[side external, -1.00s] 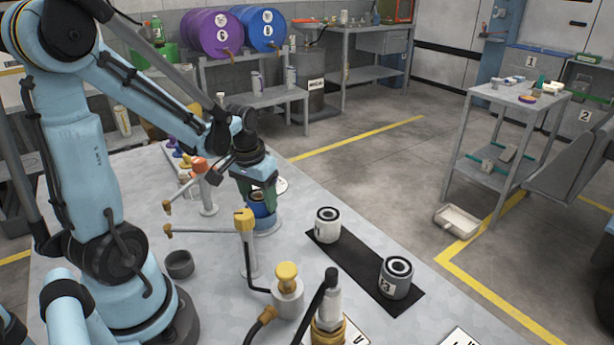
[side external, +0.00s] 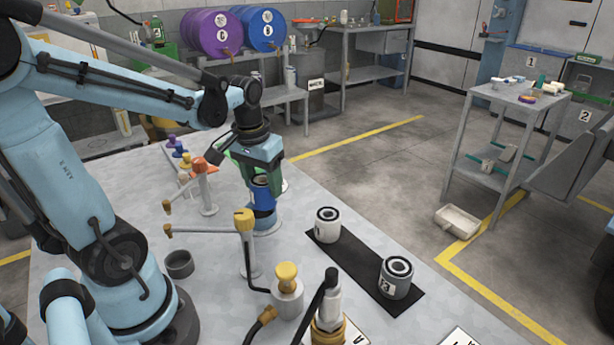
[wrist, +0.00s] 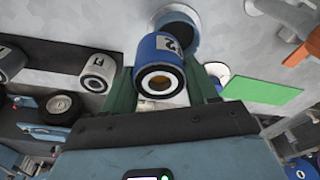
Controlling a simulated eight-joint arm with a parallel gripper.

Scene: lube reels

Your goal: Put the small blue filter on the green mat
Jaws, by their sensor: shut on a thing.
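The small blue filter (side external: 263,197) is upright between the fingers of my gripper (side external: 262,185), which is shut on it. In the wrist view the filter (wrist: 160,55) shows its round end with a pale ring and a number on its side, between the green fingers of my gripper (wrist: 161,85). The green mat (wrist: 264,93) lies on the bench to the right of the filter in the wrist view. In the side view my gripper hides much of that area.
Tap-like posts with red (side external: 203,185) and yellow (side external: 246,245) tops stand close to my gripper. A grey cup (side external: 179,264) is at the left.

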